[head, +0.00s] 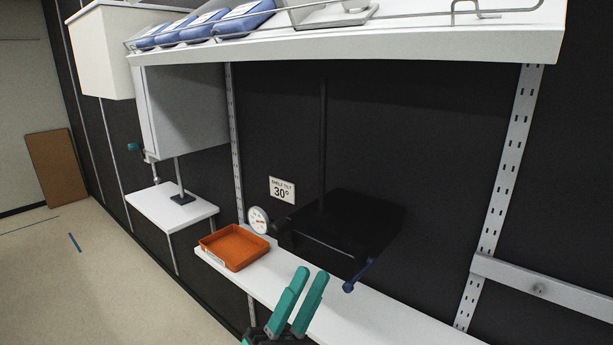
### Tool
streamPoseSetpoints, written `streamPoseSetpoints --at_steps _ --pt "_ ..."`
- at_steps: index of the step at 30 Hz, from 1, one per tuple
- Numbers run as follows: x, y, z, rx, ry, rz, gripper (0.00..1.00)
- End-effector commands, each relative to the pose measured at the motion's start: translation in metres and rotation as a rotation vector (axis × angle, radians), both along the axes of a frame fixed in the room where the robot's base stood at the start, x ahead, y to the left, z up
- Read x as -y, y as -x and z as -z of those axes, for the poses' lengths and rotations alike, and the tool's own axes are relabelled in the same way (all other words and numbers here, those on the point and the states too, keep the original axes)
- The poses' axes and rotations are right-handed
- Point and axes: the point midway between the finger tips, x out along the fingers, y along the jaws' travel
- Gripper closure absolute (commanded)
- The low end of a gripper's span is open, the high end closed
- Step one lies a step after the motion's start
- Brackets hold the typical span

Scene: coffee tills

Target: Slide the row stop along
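A grey metal plate-like piece (322,18), which looks like the row stop, sits on the high white shelf (400,43), just right of a row of blue packs (245,18). Its top is cut off by the picture edge. The packs lean in a row at the shelf's left. A gap shows between the last pack and the stop's main part. My gripper (311,271) has two teal fingers pointing up, with a narrow gap and nothing between them. It is low in the picture, well below the high shelf and apart from the stop.
A thin wire rail (420,13) runs along the high shelf's front. Below, an orange tray (234,247), a round dial (258,220) and a black box with a blue-ended lever (360,274) are at the lower shelf. A "shelf tilt 30°" sign (282,190) hangs behind. Floor is clear at left.

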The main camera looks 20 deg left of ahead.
Motion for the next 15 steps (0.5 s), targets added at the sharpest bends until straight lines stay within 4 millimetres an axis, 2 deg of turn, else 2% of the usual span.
streamPoseSetpoints --at_steps 1,15 --pt "-0.005 -0.003 -0.014 0.022 -0.038 -0.014 0.67" --pt "-0.039 -0.021 -0.123 0.144 -0.375 -0.157 0.67"
